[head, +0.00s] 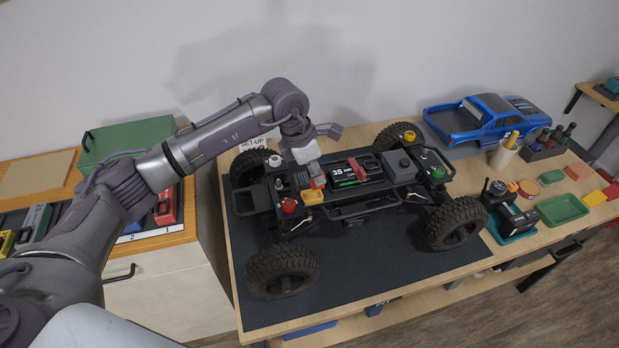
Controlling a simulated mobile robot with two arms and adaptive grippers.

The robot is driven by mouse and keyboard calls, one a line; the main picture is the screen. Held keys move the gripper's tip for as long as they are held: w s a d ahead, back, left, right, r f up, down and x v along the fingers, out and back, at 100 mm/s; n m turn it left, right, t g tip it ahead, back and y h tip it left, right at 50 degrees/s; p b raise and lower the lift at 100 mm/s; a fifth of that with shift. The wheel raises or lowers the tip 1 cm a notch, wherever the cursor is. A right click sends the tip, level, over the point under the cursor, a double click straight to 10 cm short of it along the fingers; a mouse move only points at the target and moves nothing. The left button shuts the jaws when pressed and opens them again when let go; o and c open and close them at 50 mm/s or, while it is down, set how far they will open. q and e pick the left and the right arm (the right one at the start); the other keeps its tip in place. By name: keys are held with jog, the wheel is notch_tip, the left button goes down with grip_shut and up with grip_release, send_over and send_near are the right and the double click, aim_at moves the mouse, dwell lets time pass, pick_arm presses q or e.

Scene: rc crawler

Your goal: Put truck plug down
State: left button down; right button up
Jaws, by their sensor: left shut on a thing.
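My left gripper (308,160) is over the near left part of the truck chassis (350,205), pointing down. It is shut on a small part, the truck plug, which is mostly hidden by the fingers. Just below the fingertips are a small red-and-grey piece (318,182) and a yellow block (312,197); I cannot tell whether either is joined to the plug. A black battery marked 3S (352,178) with a red strap lies in the chassis just right of the gripper. My right gripper is not in view.
The chassis stands on a dark mat (370,270) on a wooden table. A blue truck body (483,118), a tool cup (504,153), a black-and-teal device (512,222) and a green tray (562,209) stand to the right. A side cabinet with a green box (125,140) is at left.

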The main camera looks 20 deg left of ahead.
pick_arm(q)
jog(key=shift+w+a+f, duration=0.25)
jog(key=shift+a+f, duration=0.2)
jog(key=shift+a, duration=0.35)
notch_tip(320, 180, down, 4)
jog(key=shift+r+p, duration=0.1)
jog(key=shift+p, duration=1.05)
jog(key=shift+f, duration=0.2)
jog(key=shift+f+b, duration=0.25)
jog(key=shift+b, duration=0.15)
jog(key=c, duration=1.1)
grip_release()
jog(key=shift+r, duration=0.1)
jog(key=shift+r, duration=0.1)
